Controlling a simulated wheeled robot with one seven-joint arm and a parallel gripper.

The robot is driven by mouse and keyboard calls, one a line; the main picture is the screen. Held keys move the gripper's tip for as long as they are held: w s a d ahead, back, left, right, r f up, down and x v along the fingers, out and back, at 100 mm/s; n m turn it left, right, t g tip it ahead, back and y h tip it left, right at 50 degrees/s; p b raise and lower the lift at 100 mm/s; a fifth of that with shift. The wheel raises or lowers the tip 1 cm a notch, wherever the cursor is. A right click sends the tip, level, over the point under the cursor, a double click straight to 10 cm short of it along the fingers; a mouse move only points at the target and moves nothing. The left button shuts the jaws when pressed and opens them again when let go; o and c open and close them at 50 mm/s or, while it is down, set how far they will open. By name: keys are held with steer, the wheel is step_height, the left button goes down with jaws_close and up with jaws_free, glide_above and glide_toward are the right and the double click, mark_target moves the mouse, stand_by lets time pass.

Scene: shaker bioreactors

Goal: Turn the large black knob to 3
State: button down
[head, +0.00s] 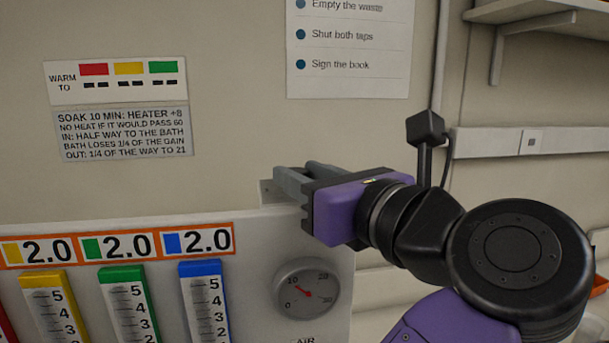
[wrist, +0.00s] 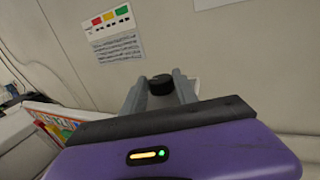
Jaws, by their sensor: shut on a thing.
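The large black knob (wrist: 161,84) shows in the wrist view between the grey fingertips of my gripper (wrist: 160,93). Its dark round end faces away from the camera's near side, and I cannot see a pointer or any numbers on it. In the head view my gripper (head: 296,176) reaches left at the top right corner of the white panel (head: 250,265). Its fingers are shut on the knob. In the head view the knob and any scale around it are hidden behind the fingers and the purple gripper body.
A round dial gauge (head: 309,289) sits on the panel just below my gripper. Yellow, green and blue scale tubes (head: 205,300) stand to its left, under labels reading 2.0. A shelf (head: 535,15) and a wall rail (head: 530,141) are at the right.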

steer(key=shift+a+m+t+h, duration=0.1)
steer(key=shift+m+t+h, duration=0.2)
steer(key=m+h, duration=0.1)
steer(key=m+t+h+b, duration=0.1)
steer(key=h, duration=0.1)
steer(key=a+m+t+h+b, duration=0.1)
steer(key=shift+s+f+h, duration=0.1)
steer(key=shift+s+h, duration=0.15)
steer(key=shift+h, duration=0.15)
steer(key=shift+a+m+t+h+b, duration=0.1)
steer(key=shift+m+t+h+b, duration=0.2)
steer(key=shift+m+h+b, duration=0.6)
steer(key=shift+a+m+t+h+b, duration=0.1)
steer(key=shift+m+t+h+b, duration=0.2)
steer(key=shift+m+h, duration=1.05)
steer(key=shift+h, duration=0.75)
steer(key=c, duration=1)
jaws_free()
steer(key=shift+o, duration=0.2)
steer(key=shift+d, duration=0.15)
